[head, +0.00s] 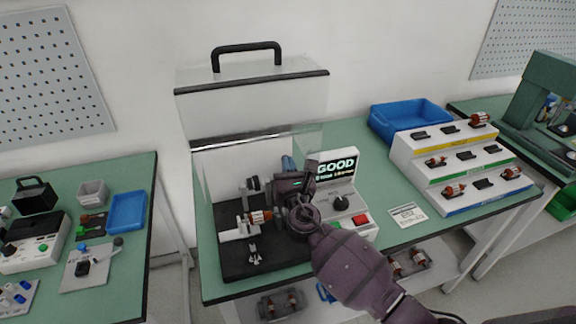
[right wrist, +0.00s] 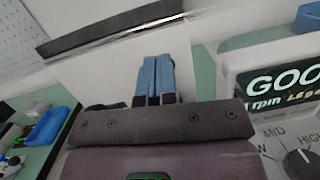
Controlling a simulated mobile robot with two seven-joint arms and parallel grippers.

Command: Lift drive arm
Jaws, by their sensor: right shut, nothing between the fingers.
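The test rig stands on the middle table, with a dark base plate (head: 232,262). A red-brown and silver stator part (head: 261,216) lies across its white holder (head: 238,232). A dark upright piece with a pale end (head: 252,185) stands just behind it; I cannot tell whether it is the drive arm. My right gripper (head: 288,163) is over the right side of the rig, and its arm hides what is below. In the right wrist view its blue fingers (right wrist: 155,80) are together and empty. My left gripper is not in view.
A clear cover (head: 250,100) with a black handle stands raised behind the rig. The tester (head: 338,168) right of my gripper reads "GOOD". A stepped rack (head: 450,165) with several stators and a blue bin (head: 410,117) stand further right. A side table with tools (head: 140,180) is left.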

